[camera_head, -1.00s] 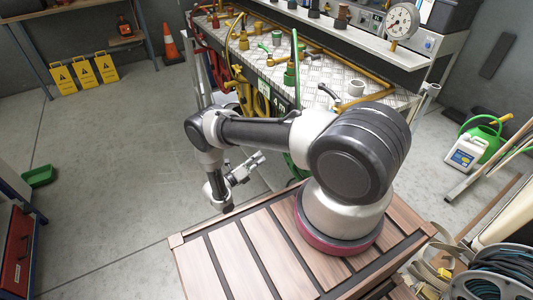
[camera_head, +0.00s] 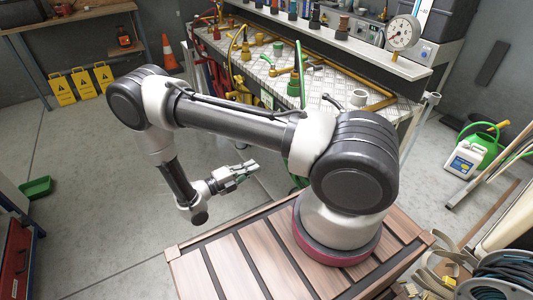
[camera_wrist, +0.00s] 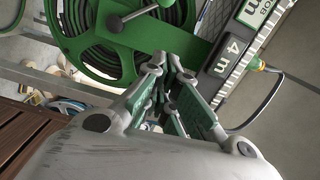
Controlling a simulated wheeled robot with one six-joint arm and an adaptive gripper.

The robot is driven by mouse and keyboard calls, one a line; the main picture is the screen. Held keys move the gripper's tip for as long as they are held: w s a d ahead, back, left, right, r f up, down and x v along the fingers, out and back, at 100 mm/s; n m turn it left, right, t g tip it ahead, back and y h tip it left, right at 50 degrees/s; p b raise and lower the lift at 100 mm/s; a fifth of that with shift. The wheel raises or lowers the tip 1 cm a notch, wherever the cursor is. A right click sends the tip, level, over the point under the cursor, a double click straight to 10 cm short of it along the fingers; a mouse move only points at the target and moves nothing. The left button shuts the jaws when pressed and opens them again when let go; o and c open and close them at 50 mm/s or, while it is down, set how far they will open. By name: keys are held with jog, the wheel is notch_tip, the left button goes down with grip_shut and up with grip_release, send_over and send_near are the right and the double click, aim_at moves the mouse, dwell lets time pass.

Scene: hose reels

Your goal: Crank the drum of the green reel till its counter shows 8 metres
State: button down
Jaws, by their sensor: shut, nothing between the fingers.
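The green reel (camera_wrist: 125,60) fills the upper left of the wrist view, with coiled green hose inside its drum. Beside the reel, a dark counter plate (camera_wrist: 230,55) reads "4 m". My gripper (camera_wrist: 172,62) is shut and empty, its fingertips appearing below the crank and apart from it. In the head view my gripper (camera_head: 250,167) hangs over the floor, left of my base; the reel is mostly hidden by my arm there.
A metal-topped bench (camera_head: 335,84) with pipes and fittings stands behind my arm. A pressure gauge (camera_head: 402,33) stands on its shelf. Open floor (camera_head: 95,190) lies to the left.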

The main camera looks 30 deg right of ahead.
jog(key=w+d+f, duration=0.1)
jog(key=w+d, duration=0.3)
jog(key=d, duration=0.6)
jog(key=shift+w+d+n, duration=0.25)
jog(key=shift+w+n, duration=0.15)
jog(key=shift+w+f, duration=0.1)
jog(key=shift+w+f+n, duration=0.1)
jog(key=shift+w+n, duration=0.15)
jog(key=shift+n, duration=0.15)
